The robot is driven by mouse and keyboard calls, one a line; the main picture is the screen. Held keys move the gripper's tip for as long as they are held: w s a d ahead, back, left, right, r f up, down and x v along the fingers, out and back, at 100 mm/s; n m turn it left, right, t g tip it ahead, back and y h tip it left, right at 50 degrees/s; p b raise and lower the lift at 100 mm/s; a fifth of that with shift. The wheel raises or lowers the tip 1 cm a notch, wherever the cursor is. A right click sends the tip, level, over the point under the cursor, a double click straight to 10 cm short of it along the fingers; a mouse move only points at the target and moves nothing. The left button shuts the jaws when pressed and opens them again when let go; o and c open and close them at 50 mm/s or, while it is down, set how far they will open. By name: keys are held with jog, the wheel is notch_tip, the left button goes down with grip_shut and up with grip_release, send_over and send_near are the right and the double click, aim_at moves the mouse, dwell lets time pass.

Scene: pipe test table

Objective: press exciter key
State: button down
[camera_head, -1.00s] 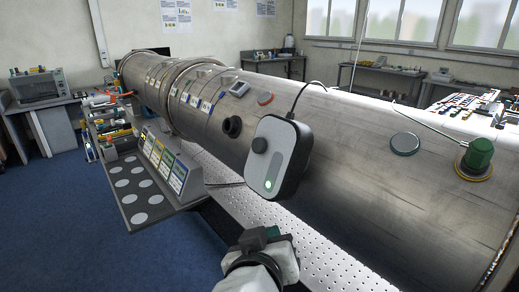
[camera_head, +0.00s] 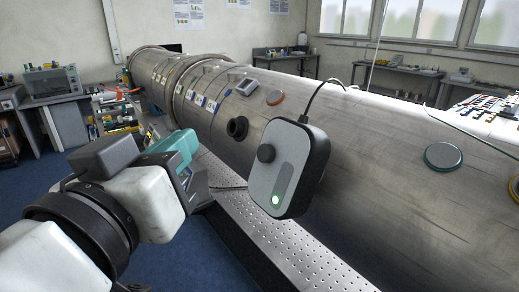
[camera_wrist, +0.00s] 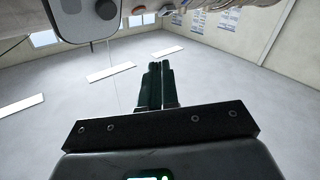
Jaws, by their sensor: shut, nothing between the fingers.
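The exciter box (camera_head: 287,167), grey with a dark rim, sits on the near side of the big metal pipe (camera_head: 370,160). Its round black key (camera_head: 266,153) is at its upper left, and a green light (camera_head: 275,199) glows at its lower end. My gripper (camera_wrist: 157,66) is shut and empty, its dark fingers side by side in the wrist view. In the head view my arm's end is left of the box, apart from it; the fingertips are hard to make out there. The wrist view shows part of the box (camera_wrist: 84,22) at top left, beyond the fingers.
A dark round port (camera_head: 237,128) and an orange-rimmed disc (camera_head: 275,98) are on the pipe near the box. A green-rimmed disc (camera_head: 443,156) is to its right. A cable runs up from the box. A perforated metal bench (camera_head: 290,240) lies below the pipe.

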aim_at(266, 153)
jog(key=w+d+f+b, duration=0.1)
jog(key=w+d+f, duration=0.2)
jog(key=d, duration=0.3)
jog(key=shift+w+d+f, duration=0.2)
jog(key=shift+w+d, duration=0.1)
jog(key=shift+w, duration=0.4)
dwell(1.6)
jog(key=shift+w+d+f+b, duration=0.1)
jog(key=shift+w+d+b, duration=0.1)
jog(key=shift+d+b, duration=0.15)
jog(key=shift+w+d+f, duration=0.2)
jog(key=shift+w+d, duration=0.05)
jog(key=shift+d, duration=0.05)
dwell(1.0)
jog(key=shift+s, duration=0.1)
jog(key=shift+s+a+r, duration=0.35)
jog(key=shift+a, duration=0.25)
